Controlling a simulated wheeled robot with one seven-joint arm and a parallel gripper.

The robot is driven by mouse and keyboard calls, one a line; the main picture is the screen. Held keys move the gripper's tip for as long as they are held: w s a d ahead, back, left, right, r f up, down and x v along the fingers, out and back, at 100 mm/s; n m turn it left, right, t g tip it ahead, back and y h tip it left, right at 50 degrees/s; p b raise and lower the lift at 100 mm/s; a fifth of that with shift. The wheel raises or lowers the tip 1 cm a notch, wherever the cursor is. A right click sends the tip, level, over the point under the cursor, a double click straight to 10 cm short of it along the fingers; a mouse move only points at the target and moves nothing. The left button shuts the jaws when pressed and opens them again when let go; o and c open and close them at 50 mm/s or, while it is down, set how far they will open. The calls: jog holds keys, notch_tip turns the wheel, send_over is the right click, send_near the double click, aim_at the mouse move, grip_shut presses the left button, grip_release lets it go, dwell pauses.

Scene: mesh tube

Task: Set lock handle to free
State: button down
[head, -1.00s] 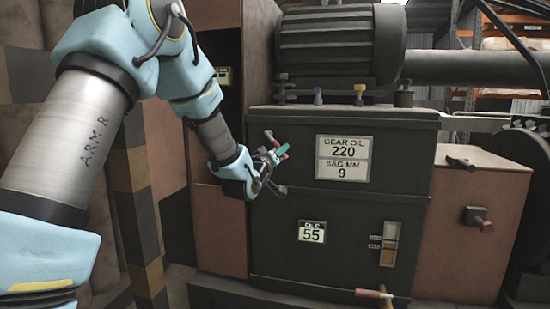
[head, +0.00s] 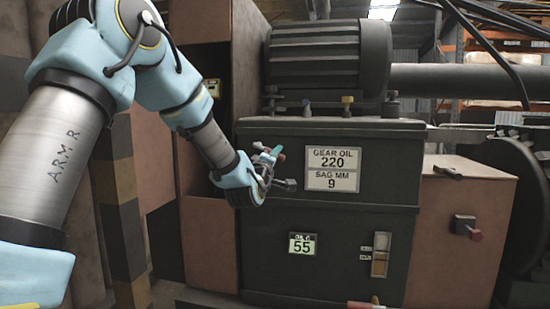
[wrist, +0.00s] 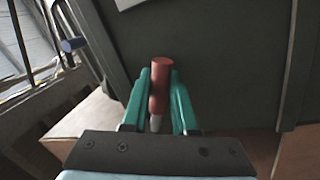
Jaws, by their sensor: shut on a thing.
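A red handle (wrist: 160,78) with a pale shank at its near end stands between the green fingers of my gripper (wrist: 160,95) in the wrist view. The fingers are shut on it from both sides. In the head view my gripper (head: 272,158) is at the upper left part of the dark green machine housing (head: 385,215), left of the gear oil sign.
The gear oil sign (head: 332,168) and an oil display (head: 302,244) are on the housing front. Another red-handled lever (head: 366,304) is at the bottom edge. A striped post (head: 118,200) stands left.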

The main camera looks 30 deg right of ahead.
jog(key=c, duration=0.7)
grip_release()
jog(key=p+v, duration=0.1)
jog(key=v, duration=1)
jog(key=shift+w, duration=0.1)
